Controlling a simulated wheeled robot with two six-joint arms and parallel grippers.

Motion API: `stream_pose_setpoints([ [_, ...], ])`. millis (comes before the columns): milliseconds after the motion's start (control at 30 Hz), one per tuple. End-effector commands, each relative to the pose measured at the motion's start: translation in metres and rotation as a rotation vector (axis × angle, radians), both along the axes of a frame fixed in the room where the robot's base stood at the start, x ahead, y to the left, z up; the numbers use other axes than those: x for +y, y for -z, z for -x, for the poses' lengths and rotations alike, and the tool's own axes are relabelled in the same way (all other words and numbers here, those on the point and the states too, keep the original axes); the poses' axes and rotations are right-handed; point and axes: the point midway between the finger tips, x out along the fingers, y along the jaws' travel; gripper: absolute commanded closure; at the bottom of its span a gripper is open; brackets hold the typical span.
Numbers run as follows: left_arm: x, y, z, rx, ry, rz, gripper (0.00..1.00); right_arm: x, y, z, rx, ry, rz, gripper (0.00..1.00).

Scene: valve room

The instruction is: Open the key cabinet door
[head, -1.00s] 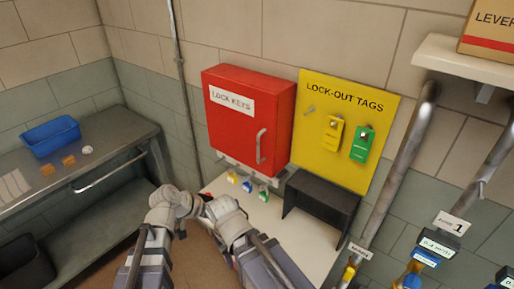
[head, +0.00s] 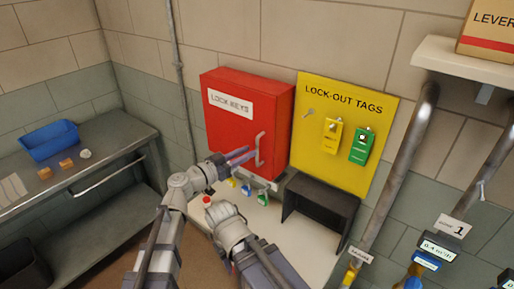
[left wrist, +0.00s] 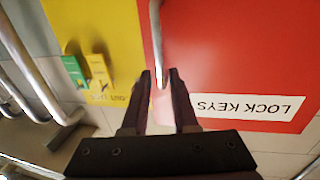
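The red key cabinet (head: 225,128), labelled LOCK KEYS, hangs on the wall with its door shut. Its grey bar handle (head: 259,149) is upright near the door's right edge. My left gripper (head: 250,154) is at the handle. In the left wrist view, which is upside down, the fingers (left wrist: 161,82) are apart and the handle (left wrist: 157,40) lies between their tips. A gap shows, and I cannot tell whether either finger touches it. The right forearm and wrist (head: 235,230) show at the bottom middle, but its fingers are not visible.
A yellow LOCK-OUT TAGS board (head: 313,150) hangs right of the cabinet. Below are a white table (head: 285,235), a dark open box (head: 318,208) and small coloured padlocks (head: 246,191). A metal bench (head: 110,140) with a blue bin (head: 50,140) stands left. Pipes (head: 400,175) run at right.

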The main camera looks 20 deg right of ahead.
Motion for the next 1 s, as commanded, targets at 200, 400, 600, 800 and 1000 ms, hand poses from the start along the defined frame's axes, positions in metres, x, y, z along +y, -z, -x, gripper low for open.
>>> stream_pose_setpoints([
  [200,-0.03,0.0,-0.017,0.0,0.001,-0.001,0.73,0.0,0.0,0.0,0.0,0.0,0.0,0.5],
  [400,-0.043,0.0,-0.022,0.001,0.001,0.0,0.73,0.0,0.0,0.0,0.0,0.0,0.0,0.5],
  [600,-0.045,0.0,-0.023,0.001,0.0,0.0,0.73,0.0,0.0,0.0,0.0,0.0,0.0,0.5],
  [800,-0.045,0.0,-0.022,0.001,0.0,0.0,0.82,0.0,0.0,0.0,0.0,0.0,0.0,0.5],
  [1000,-0.045,0.0,-0.022,0.001,0.0,0.0,1.0,0.0,0.0,0.0,0.0,0.0,0.0,0.5],
])
